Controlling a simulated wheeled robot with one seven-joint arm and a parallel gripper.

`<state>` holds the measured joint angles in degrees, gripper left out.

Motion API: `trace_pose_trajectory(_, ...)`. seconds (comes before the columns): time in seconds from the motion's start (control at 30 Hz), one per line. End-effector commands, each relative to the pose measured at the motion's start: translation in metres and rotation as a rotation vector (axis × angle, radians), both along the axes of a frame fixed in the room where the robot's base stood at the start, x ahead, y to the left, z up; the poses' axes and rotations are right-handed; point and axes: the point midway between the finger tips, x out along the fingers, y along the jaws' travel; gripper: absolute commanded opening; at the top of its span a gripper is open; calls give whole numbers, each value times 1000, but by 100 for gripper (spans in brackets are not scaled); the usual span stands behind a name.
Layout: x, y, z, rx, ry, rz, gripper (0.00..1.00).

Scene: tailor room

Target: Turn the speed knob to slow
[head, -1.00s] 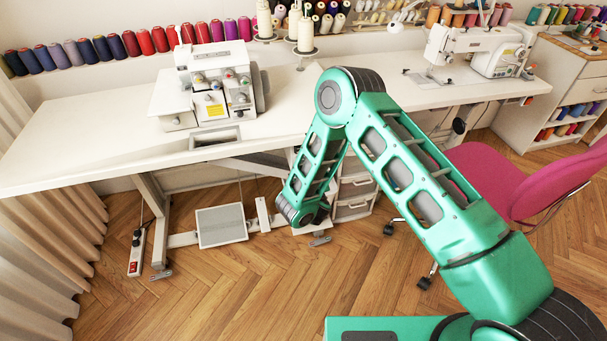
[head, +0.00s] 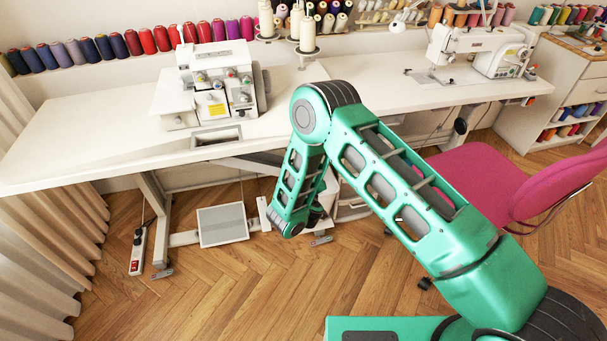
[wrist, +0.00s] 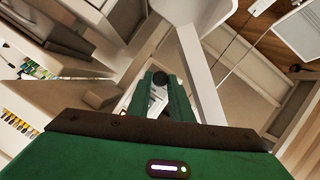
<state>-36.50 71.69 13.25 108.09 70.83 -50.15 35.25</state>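No speed knob can be clearly made out. In the head view, a white overlock machine (head: 212,85) with several coloured dials on its front stands on the left table. A white sewing machine (head: 478,50) stands on the right table. My gripper (wrist: 161,88) shows in the wrist view as two green fingers with a gap between them, so it looks open. A small dark round thing (wrist: 160,77) shows between the fingertips; I cannot tell what it is or whether they touch it. In the head view my gripper is hidden behind my arm, low by the table's front.
The long white table (head: 90,130) runs across the back. A grey foot pedal (head: 222,224) lies beneath it, with a power strip (head: 138,250) at left. A pink chair (head: 480,180) stands close to the right of my arm. The wooden floor (head: 240,290) in front is clear.

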Motion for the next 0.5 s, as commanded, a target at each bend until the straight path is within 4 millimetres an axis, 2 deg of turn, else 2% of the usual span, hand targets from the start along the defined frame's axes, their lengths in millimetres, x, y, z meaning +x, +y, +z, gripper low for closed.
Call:
trace_pose_trajectory(0.03,-1,-1,-1,0,3,-1,31)
trace_pose_trajectory(0.07,-1,-1,-1,0,2,0,38)
trace_pose_trajectory(0.37,-1,0,0,0,1,0,38)
trace_pose_trajectory(0.5,-10,0,2,-1,3,2,38)
